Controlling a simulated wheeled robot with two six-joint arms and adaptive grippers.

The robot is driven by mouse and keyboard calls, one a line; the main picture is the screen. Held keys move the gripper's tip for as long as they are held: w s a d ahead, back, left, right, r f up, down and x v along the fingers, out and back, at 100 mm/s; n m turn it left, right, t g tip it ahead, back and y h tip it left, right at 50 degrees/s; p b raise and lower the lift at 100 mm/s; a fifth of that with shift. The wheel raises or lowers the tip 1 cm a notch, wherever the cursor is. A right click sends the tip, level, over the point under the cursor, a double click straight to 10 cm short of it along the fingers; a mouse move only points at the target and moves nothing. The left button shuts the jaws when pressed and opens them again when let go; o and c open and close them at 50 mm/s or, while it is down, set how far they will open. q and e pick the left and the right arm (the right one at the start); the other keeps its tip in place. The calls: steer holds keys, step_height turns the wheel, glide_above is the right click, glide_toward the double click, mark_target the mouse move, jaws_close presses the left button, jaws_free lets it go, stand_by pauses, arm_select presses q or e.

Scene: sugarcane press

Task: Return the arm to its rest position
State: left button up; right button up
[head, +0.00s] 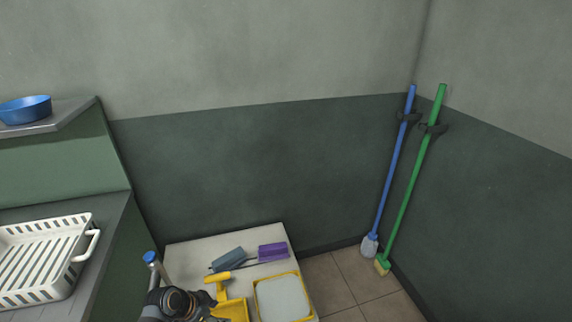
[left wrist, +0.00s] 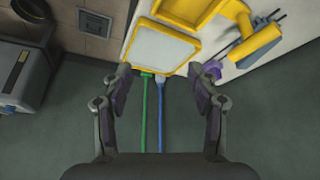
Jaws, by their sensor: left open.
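My left gripper (left wrist: 163,72) shows in the left wrist view with its two dark fingers spread wide and nothing between them. Beyond the fingers lies a yellow-rimmed tray with a pale grey inside (left wrist: 162,47); whether they touch it I cannot tell, but it looks apart. In the head view, part of my left arm shows at the bottom, dark and rounded, in front of the low white table (head: 190,256). The fingers are not clear there. My right gripper is in neither view.
On the table are the yellow-rimmed tray (head: 281,298), a yellow scoop-like piece (head: 233,308), a grey-blue brush (head: 227,259) and a purple one (head: 272,252). A white basket (head: 45,258) sits on the left counter. Blue (head: 392,170) and green (head: 414,180) long-handled tools hang at the corner.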

arm_select(q)
steer(key=s+a+f+n+g+y+b, duration=0.1)
steer(key=s+a+f+n+y+b, duration=0.3)
steer(key=f, duration=0.8)
steer(key=s+a+f+n+h, duration=0.15)
steer(key=s+f, duration=0.35)
steer(key=f, duration=0.6)
steer(key=s+a+f+n+y+b, duration=0.2)
steer(key=s+a+f+b, duration=0.1)
steer(key=s+f, duration=0.9)
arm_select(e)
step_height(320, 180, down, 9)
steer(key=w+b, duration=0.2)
arm_select(q)
steer(key=s+f+n+g, duration=0.1)
steer(key=s+f, duration=0.2)
steer(key=s, duration=0.4)
steer(key=s+f+n+g, duration=0.1)
steer(key=s+f, duration=0.2)
steer(key=s, duration=0.4)
step_height(320, 180, up, 13)
steer(key=p, duration=1.4)
steer(key=shift+s+d, duration=0.25)
steer(key=shift+d, duration=0.15)
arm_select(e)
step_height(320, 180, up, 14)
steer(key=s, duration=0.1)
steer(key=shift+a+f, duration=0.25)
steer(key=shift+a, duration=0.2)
